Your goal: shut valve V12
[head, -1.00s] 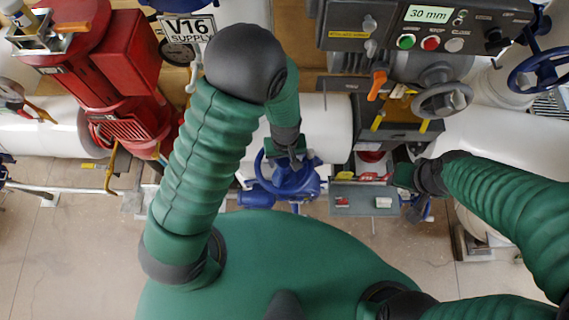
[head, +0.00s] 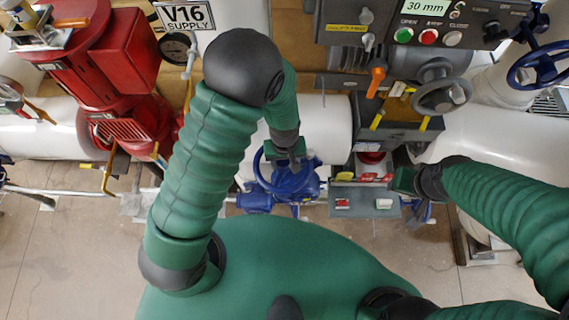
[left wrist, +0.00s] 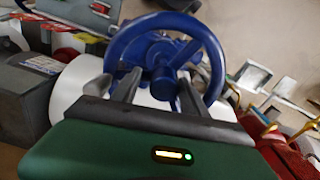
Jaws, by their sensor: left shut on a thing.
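A blue handwheel valve (head: 290,180) stands low in front of the white pipe, at the middle of the head view. In the left wrist view its round blue rim (left wrist: 217,60), hub and spokes fill the upper middle. My left gripper (head: 286,162) is at this wheel. Its dark fingers (left wrist: 145,90) reach over the near part of the rim, and it is shut on the wheel. My right gripper (head: 402,185) hangs to the right, apart from this wheel; its fingers are hard to make out. I can read no V12 label.
A V16 SUPPLY sign (head: 186,16) hangs upper left, beside red equipment (head: 105,60). A control box (head: 420,25) reading 30 mm, an orange lever (head: 376,82) and a grey handwheel (head: 441,96) are upper right. Another blue handwheel (head: 538,66) is at the far right. A small tray (head: 365,206) sits between my grippers.

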